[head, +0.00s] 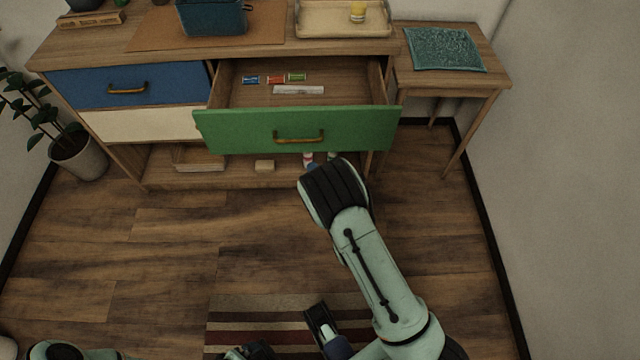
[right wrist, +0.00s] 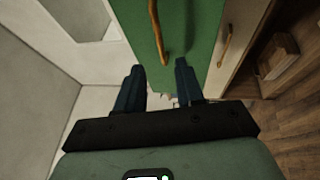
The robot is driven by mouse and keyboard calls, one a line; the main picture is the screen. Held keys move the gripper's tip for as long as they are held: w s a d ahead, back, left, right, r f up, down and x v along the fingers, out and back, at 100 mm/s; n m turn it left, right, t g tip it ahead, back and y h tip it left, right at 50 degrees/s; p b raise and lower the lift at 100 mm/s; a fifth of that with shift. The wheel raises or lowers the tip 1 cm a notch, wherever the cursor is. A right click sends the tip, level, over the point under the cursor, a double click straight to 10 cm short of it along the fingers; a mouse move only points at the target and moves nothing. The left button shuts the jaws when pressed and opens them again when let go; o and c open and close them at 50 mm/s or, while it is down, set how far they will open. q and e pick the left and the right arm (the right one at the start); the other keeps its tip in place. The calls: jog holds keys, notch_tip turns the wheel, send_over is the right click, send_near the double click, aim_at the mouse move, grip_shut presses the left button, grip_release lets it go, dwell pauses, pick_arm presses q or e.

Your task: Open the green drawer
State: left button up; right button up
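The green drawer (head: 240,133) is pulled well out of the wooden cabinet. Its brass handle (head: 300,137) is uncovered on the front and also shows in the right wrist view (right wrist: 160,35). My right gripper (head: 318,318) is low in the head view, well apart from the drawer front. In the right wrist view its two blue fingers (right wrist: 160,72) are spread with nothing held between them, and they point toward the green front. Only part of my left arm shows at the bottom left of the head view; its gripper is not clearly seen.
Small spools (head: 276,80) and a white strip (head: 298,90) lie in the drawer. A blue drawer (head: 85,90) and a cream front (head: 140,125) are closed at left. A side table (head: 490,75) stands at right. Open floor (head: 150,240) lies in front.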

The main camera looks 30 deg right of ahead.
pick_arm(q)
jog(key=shift+w+f, duration=0.15)
jog(key=shift+w, duration=0.05)
pick_arm(e)
jog(key=shift+v, duration=1.75)
jog(key=s+a+f+m+g+y+p, duration=0.1)
jog(key=s+f+m+g+p, duration=0.85)
jog(key=f+m+g, duration=0.3)
pick_arm(q)
jog(key=s+r+g+p, duration=0.1)
jog(key=r+p, duration=0.2)
jog(key=r, duration=0.5)
jog(key=s+d+r+p, duration=0.1)
jog(key=s+r+p, duration=0.1)
jog(key=r, duration=0.5)
jog(key=shift+s+d+r+g+h+p, duration=0.3)
jog(key=shift+r+g+p, duration=0.1)
jog(key=shift+p, duration=0.25)
pick_arm(e)
jog(key=s+a+r+m+g+y, duration=0.2)
jog(key=s+a+m+g+y, duration=0.3)
jog(key=s+a+m+g, duration=0.3)
jog(key=s+a, duration=0.4)
jog(key=s, duration=0.3)
jog(key=shift+s+a+y, duration=0.2)
jog(key=shift+s+y, duration=0.2)
pick_arm(q)
jog(key=shift+w, duration=0.1)
pick_arm(e)
jog(key=shift+m, duration=0.25)
